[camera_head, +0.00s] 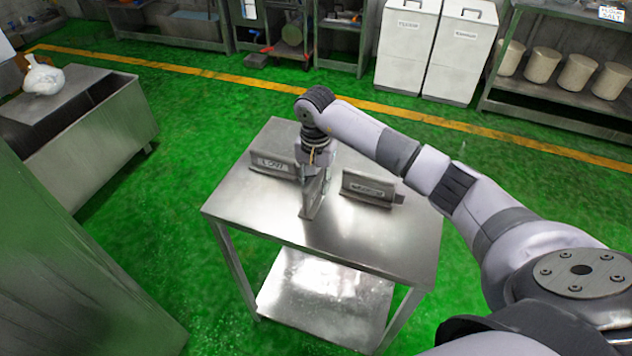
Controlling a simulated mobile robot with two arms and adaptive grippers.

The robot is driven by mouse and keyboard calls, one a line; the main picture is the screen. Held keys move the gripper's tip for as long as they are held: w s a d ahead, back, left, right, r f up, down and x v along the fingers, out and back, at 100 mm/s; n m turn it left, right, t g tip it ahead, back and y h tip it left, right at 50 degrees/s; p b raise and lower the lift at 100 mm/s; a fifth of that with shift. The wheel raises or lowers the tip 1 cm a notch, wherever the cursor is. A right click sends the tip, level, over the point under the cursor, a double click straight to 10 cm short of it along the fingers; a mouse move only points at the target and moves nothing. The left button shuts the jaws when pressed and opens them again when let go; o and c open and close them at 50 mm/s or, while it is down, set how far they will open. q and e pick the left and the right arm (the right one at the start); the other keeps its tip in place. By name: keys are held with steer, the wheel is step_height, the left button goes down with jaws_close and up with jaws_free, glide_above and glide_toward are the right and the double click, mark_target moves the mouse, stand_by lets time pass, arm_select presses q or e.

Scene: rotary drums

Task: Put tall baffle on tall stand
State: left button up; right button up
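A metal plate (313,198), which looks like the baffle, stands roughly upright and nearly edge-on in the middle of the steel table (345,243). My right gripper (315,168) points down at its upper end. The fingers overlap the plate there, and I cannot tell whether they are closed on it. A labelled metal stand (272,164) is left of the plate and another labelled stand (367,188) is right of it. The labels are too small to read surely, so I cannot tell which is the tall stand. My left gripper is not in view.
The table has a lower shelf (325,297), and its front top is bare. A steel bin (92,140) with a white bag (43,76) stands at left. White cabinets (405,45) and a rack (560,95) with several pale containers line the back. Green floor surrounds the table.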

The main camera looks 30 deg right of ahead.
step_height(320, 180, up, 11)
steer(key=b, duration=0.3)
steer(key=shift+r, duration=0.55)
